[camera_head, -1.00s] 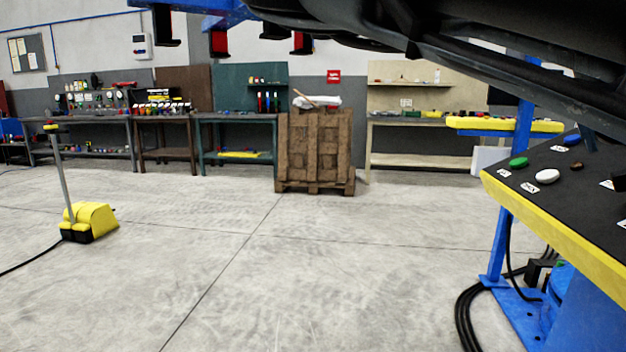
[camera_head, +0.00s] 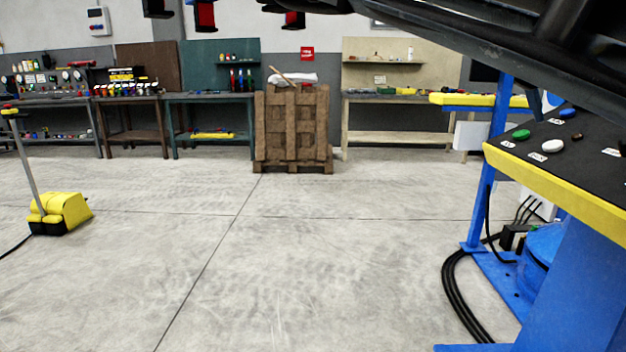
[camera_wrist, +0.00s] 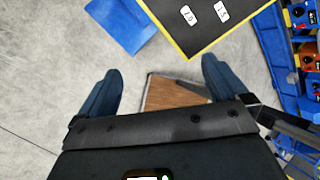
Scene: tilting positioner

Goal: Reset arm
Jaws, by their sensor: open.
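My gripper (camera_wrist: 158,90) shows in the wrist view with its two dark blue fingers wide apart. It is open, and nothing is between the fingertips but floor and a brown wooden surface (camera_wrist: 172,94) lower down. My dark arm crosses the top right of the head view, where the gripper itself does not show. The positioner's black control panel with a yellow edge (camera_head: 565,187) stands at the right of the head view, with a green button (camera_head: 521,134) and a white button (camera_head: 552,146). A yellow-edged panel (camera_wrist: 205,22) also shows at the top of the wrist view.
A blue post (camera_head: 486,180) and black cables (camera_head: 458,300) stand by the panel. A yellow foot pedal unit (camera_head: 62,212) with a pole is on the floor at left. A wooden crate (camera_head: 291,130) and workbenches line the back wall. The middle floor is clear.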

